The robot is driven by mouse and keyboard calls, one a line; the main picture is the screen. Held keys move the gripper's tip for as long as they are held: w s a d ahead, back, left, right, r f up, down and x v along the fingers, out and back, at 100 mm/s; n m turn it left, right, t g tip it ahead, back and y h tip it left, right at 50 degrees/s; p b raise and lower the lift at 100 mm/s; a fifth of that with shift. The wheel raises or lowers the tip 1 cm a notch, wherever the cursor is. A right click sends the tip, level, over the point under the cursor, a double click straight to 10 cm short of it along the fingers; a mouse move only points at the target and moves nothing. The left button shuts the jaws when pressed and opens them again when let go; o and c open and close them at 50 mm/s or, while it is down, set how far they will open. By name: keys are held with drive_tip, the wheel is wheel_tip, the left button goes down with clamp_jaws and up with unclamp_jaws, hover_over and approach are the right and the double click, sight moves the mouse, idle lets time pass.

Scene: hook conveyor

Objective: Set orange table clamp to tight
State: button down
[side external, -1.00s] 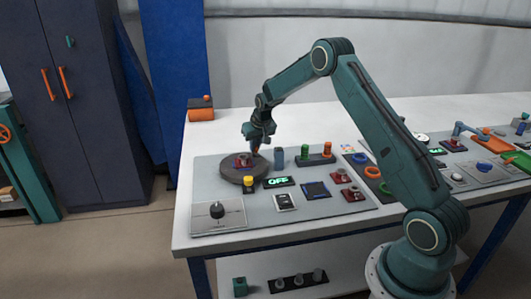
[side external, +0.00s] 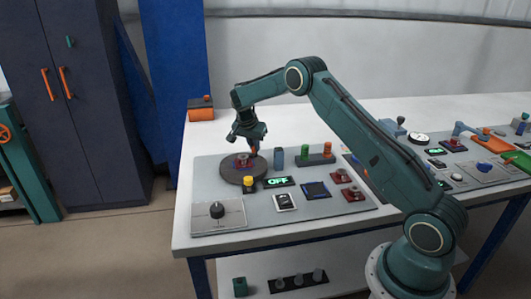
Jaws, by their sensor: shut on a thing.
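My gripper (side external: 252,149) points down at the back edge of a dark round disc (side external: 232,179) on the grey panel. It is shut on a small orange-red piece (side external: 254,152), mostly hidden by the fingers. This piece may be part of the orange table clamp; I cannot tell for certain. A red part (side external: 242,161) sits on the disc, just in front of and below the gripper. An orange block with a dark top and a small orange knob (side external: 200,114) stands at the table's back left corner.
A blue-grey cylinder (side external: 278,158) and a block with green and orange pegs (side external: 315,159) stand right of the gripper. A yellow-topped button (side external: 248,184), an OFF display (side external: 278,182) and a black knob (side external: 217,210) are in front.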

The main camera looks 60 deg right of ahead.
drive_tip(key=shift+w+m+g, duration=0.1)
drive_tip(key=shift+m+g, duration=0.3)
drive_tip(key=shift+m, duration=0.5)
drive_tip(key=c, duration=1.5)
unclamp_jaws()
drive_tip(key=shift+r, duration=0.1)
drive_tip(key=v, duration=1.3)
drive_tip(key=shift+a+r, duration=0.15)
drive_tip(key=shift+r, duration=0.15)
drive_tip(key=shift+r, duration=0.1)
